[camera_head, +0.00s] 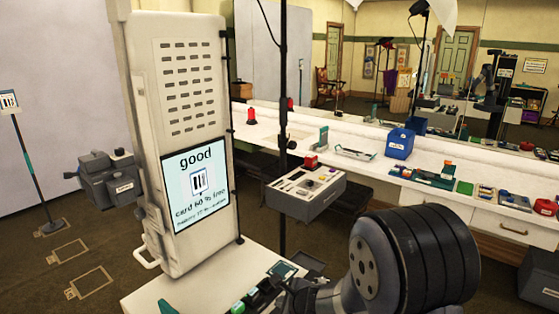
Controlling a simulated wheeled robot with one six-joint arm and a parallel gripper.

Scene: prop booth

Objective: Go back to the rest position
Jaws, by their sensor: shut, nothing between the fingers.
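A large dark grey rounded joint of my arm (415,262) fills the lower right of the head view. A smaller grey part beside it, at the bottom edge, seems to be part of my arm too. I cannot make out my gripper or its fingertips. A tall white cabinet (182,110) stands left of centre, and its screen (195,183) reads "good" above a card picture and smaller text. A white table top (150,297) lies at its foot, partly hidden by my arm, with small dark, green and red items on it.
A long white counter (440,150) runs along the mirrored wall, with a blue bin (399,143) and a red lamp (251,117). A grey drawer unit (307,194) carries small tools. A grey camera-like device (110,178) stands left of the cabinet. Floor shows at left, with marked rectangles.

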